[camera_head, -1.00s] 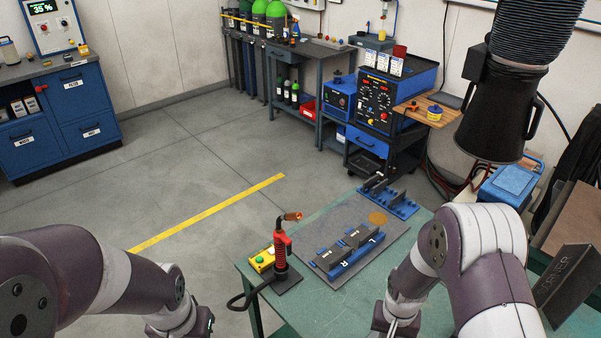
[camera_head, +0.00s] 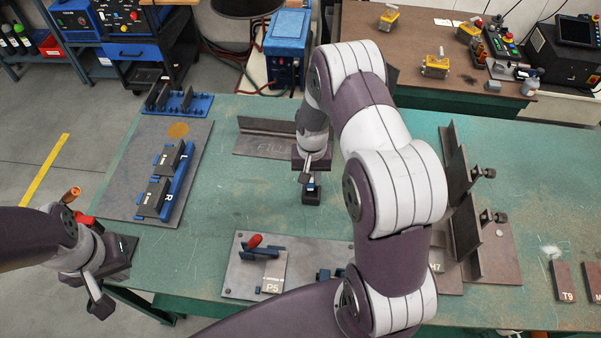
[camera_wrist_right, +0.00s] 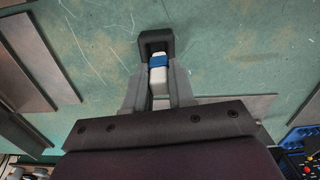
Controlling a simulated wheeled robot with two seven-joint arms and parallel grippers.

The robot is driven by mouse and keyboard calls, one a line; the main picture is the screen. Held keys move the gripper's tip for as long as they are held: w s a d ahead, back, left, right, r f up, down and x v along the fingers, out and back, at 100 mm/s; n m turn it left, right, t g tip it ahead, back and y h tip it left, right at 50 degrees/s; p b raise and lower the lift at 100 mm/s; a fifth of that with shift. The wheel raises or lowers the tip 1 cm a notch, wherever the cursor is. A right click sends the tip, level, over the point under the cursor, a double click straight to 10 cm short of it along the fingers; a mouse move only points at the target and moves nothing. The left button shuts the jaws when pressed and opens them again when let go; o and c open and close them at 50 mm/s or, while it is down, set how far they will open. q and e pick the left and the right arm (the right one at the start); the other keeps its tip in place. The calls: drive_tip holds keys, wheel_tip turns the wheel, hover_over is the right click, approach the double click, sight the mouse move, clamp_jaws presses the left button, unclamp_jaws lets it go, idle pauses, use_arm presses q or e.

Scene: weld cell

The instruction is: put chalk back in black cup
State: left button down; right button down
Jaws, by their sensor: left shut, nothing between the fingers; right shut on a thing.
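The black cup (camera_head: 312,198) is a small square holder on the green table, left of my right arm in the head view. It also shows in the right wrist view (camera_wrist_right: 146,38). My right gripper (camera_head: 309,178) is right above it, fingers pointing down, shut on the chalk. The chalk (camera_wrist_right: 158,77) is a white stick with a blue band, and its far end overlaps the cup's opening in the right wrist view. I cannot tell how deep it sits. My left gripper (camera_head: 100,304) is shut and empty at the table's left edge.
A steel angle piece (camera_head: 265,135) lies just behind and left of the cup. A plate with blue fixtures (camera_head: 120,190) is at left, plate P5 (camera_head: 257,272) in front, and upright dark steel plates (camera_head: 458,185) at right. Bare table surrounds the cup's left and front.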

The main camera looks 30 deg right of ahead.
sight(312, 185)
drive_tip(key=shift+d+r+m, duration=0.1)
drive_tip(key=shift+d+m, duration=0.25)
drive_tip(key=shift+m, duration=0.05)
drive_tip(key=shift+s+a+f+b, duration=0.25)
drive_tip(key=shift+f+b, duration=0.1)
drive_tip(key=shift+b, duration=0.2)
drive_tip(key=shift+w+d+f+b, duration=0.1)
drive_tip(key=shift+f+b, duration=0.4)
drive_tip(key=shift+f, duration=0.1)
drive_tip(key=shift+w+d+f+b, duration=0.1)
drive_tip(key=shift+f+b, duration=0.35)
drive_tip(key=shift+f, duration=0.3)
drive_tip(key=shift+s+a+f, duration=0.1)
drive_tip(key=shift+a+f, duration=0.05)
drive_tip(key=shift+f+b, duration=0.45)
drive_tip(key=shift+f, duration=0.05)
drive_tip(key=c, duration=0.9)
unclamp_jaws()
drive_tip(key=shift+o, duration=0.2)
drive_tip(key=shift+r, duration=0.1)
